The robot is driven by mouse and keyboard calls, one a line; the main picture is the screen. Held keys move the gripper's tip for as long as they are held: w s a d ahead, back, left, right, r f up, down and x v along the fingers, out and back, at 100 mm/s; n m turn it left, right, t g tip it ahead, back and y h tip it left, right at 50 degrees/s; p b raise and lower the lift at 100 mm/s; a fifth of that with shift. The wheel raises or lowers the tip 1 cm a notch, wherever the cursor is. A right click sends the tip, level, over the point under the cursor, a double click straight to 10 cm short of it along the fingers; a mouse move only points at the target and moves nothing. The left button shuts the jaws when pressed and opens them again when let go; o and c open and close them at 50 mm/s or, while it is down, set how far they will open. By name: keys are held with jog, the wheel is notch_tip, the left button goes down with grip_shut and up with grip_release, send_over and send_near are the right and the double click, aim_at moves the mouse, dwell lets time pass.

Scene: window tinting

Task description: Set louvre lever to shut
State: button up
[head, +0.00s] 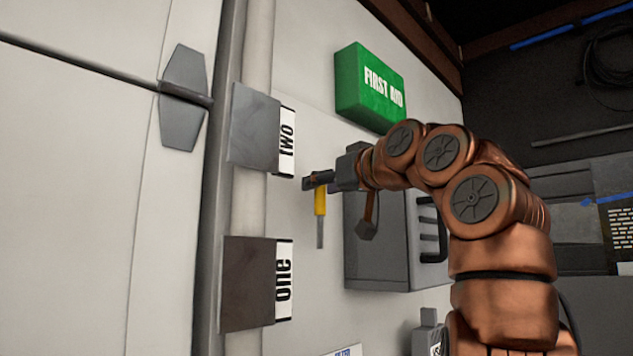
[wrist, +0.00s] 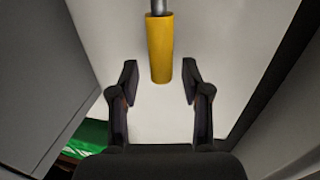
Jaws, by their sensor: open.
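A lever with a yellow handle (head: 320,201) and a thin grey metal shaft (head: 320,235) stands upright by the pale wall, handle end up. My gripper (head: 311,183) is at the top of the handle in the head view. In the wrist view my gripper (wrist: 159,82) is open, one finger on each side of the yellow handle's end (wrist: 160,47). Gaps show between the handle and both fingers there. The metal shaft (wrist: 159,7) runs out of the top of that view. I cannot make out the shaft's mount or any shut mark.
To the left, a pale pipe (head: 248,205) carries plates labelled "two" (head: 254,128) and "one" (head: 250,283). A green first aid box (head: 369,88) is on the wall above my arm. A grey box (head: 376,262) with a dark handle is behind, right of the lever.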

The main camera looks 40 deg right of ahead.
jog(key=shift+w, duration=0.55)
grip_shut()
